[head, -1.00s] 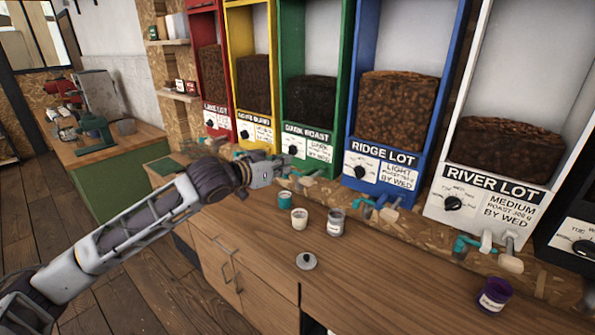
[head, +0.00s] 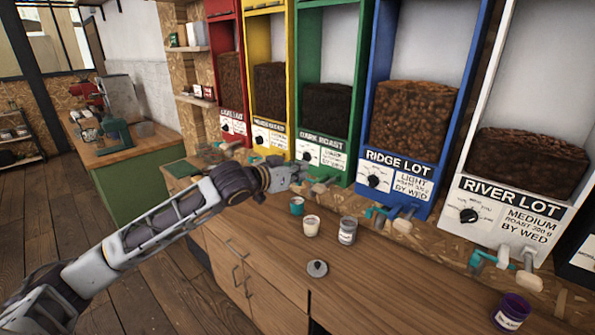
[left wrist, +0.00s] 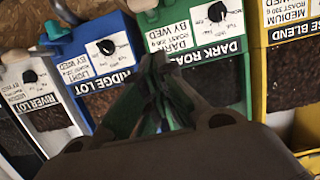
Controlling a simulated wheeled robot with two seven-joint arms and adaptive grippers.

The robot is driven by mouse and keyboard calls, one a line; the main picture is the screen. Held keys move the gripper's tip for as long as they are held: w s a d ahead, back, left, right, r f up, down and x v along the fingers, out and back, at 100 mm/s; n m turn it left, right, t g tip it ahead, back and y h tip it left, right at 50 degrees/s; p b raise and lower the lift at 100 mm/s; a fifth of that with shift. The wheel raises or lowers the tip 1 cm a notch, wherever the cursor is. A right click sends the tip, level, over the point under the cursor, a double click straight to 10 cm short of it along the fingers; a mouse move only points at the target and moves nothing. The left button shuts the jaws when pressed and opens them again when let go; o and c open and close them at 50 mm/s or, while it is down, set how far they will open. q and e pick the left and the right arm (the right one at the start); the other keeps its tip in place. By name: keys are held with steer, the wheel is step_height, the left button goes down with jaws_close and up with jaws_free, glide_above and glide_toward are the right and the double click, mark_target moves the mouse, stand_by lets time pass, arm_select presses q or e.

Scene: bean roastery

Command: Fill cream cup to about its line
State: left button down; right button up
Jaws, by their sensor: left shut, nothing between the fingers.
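The cream cup (head: 311,227) stands upright on the wooden counter, between a teal cup (head: 297,206) and a grey jar (head: 347,232). Its fill and line are too small to read. My left gripper (head: 304,172) is shut and empty, above and behind the cups, at the outlet handles below the green Dark Roast dispenser (head: 322,150). I cannot tell whether it touches a handle. In the left wrist view its fingers (left wrist: 157,85) are together in front of the Dark Roast (left wrist: 215,48) and Ridge Lot (left wrist: 108,75) dispensers. My right gripper is out of view.
A round grey lid (head: 317,268) lies on the counter in front of the cups. Blue Ridge Lot (head: 400,165) and white River Lot (head: 505,205) dispensers line the wall. The counter between lid and purple cup is clear.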

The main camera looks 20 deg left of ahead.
mark_target(327, 184)
arm_select(q)
steer(key=w+d+f+p, duration=0.2)
steer(key=w+f+p, duration=0.1)
steer(key=w+f, duration=0.3)
steer(key=shift+w+d, duration=0.35)
steer(key=shift+w, duration=0.3)
stand_by(0.4)
steer(key=shift+f, duration=0.1)
stand_by(0.4)
steer(key=shift+f+b, duration=0.15)
steer(key=shift+b, duration=0.5)
steer(key=shift+s+f+t+b, duration=0.1)
steer(key=shift+t+b, duration=0.2)
